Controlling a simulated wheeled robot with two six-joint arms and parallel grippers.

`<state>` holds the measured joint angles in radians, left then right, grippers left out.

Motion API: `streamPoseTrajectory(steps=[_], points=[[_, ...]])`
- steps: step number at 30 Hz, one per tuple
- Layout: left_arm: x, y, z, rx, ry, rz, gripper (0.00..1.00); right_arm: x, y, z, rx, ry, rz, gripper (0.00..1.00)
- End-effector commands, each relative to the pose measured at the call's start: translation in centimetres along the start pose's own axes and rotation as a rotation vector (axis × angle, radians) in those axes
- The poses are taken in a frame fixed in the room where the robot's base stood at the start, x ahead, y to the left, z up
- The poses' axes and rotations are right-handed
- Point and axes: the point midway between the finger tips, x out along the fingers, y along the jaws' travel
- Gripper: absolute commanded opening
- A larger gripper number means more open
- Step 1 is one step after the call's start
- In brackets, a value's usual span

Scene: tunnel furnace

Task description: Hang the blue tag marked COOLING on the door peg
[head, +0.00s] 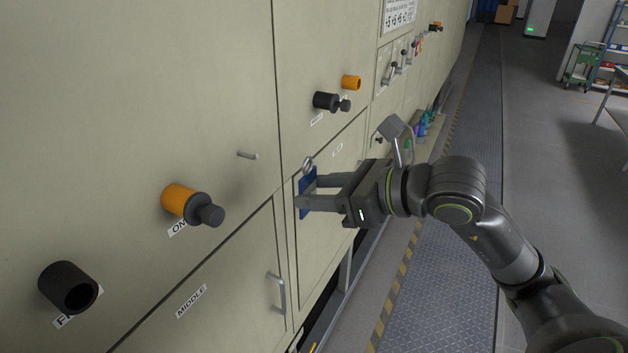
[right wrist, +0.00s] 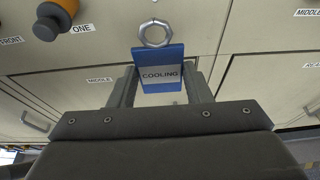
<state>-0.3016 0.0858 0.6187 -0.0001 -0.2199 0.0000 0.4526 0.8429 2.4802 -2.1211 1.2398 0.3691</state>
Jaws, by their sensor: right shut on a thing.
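The blue tag (head: 306,184) has a metal ring (head: 308,164) at its top. In the right wrist view the tag (right wrist: 158,55) reads COOLING on a pale band, and its ring (right wrist: 154,33) stands above it. My right gripper (head: 309,191) is shut on the tag, one finger on each side, and holds it upright close to the furnace front. A small metal peg (head: 247,155) sticks out of the panel to the left of the tag, apart from the ring. My left gripper is not in view.
Orange (head: 180,200) and black (head: 68,287) cylindrical fittings jut from the furnace wall at the left. A door handle (head: 277,293) stands out below the tag. Another black fitting (head: 326,101) is above it. The walkway (head: 440,270) at the right is clear.

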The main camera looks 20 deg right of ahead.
Motion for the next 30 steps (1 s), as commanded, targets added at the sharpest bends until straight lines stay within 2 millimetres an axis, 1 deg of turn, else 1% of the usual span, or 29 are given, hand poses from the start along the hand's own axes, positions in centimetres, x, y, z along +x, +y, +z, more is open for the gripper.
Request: streamPoseTrajectory(steps=[3, 6, 19, 30], points=[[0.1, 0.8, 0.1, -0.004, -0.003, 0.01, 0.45, 0.8, 0.0, 0.2, 0.004, -0.005, 0.002, 0.23], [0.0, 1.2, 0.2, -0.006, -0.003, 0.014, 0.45, 1.5, 0.0, 0.4, 0.004, -0.006, 0.003, 0.23], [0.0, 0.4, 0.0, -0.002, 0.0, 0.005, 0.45, 4.9, 0.1, 1.3, 0.003, -0.003, 0.006, 0.23], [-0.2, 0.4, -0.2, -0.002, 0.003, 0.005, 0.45, 7.3, 0.1, 2.0, 0.002, -0.002, 0.004, 0.23]])
